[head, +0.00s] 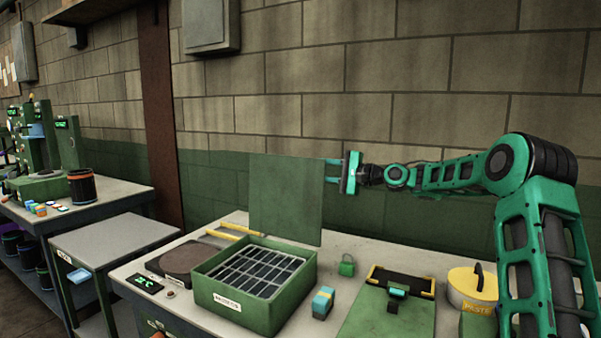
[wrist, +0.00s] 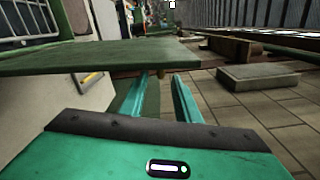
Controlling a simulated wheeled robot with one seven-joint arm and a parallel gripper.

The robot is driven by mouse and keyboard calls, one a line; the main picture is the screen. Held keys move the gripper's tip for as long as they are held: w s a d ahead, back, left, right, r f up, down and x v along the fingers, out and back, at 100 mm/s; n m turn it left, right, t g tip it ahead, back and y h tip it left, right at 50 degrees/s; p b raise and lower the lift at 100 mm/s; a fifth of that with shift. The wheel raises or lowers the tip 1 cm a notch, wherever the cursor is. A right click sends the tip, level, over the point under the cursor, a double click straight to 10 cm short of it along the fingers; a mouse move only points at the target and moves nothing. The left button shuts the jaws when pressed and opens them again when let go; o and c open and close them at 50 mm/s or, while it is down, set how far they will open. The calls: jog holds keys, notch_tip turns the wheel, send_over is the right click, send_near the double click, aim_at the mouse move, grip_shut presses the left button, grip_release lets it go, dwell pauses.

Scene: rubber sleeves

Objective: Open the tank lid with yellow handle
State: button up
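The green tank (head: 250,316) stands on the bench in the head view, its top open and a metal grid showing inside. Its flat green lid (head: 285,198) stands upright above its back edge. In the wrist view a green panel (wrist: 100,57), which looks like this lid, crosses the left half. No yellow handle can be made out clearly on the lid. My gripper (head: 333,171) is at the lid's right edge, high above the bench. Its two fingers (wrist: 159,92) are apart with nothing seen held between them. Whether a finger touches the lid I cannot tell.
Yellow bars (head: 241,229) lie behind the tank. A dark round plate (head: 180,257) is left of it. The brick wall is behind.

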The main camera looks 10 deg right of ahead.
jog(key=shift+v, duration=1)
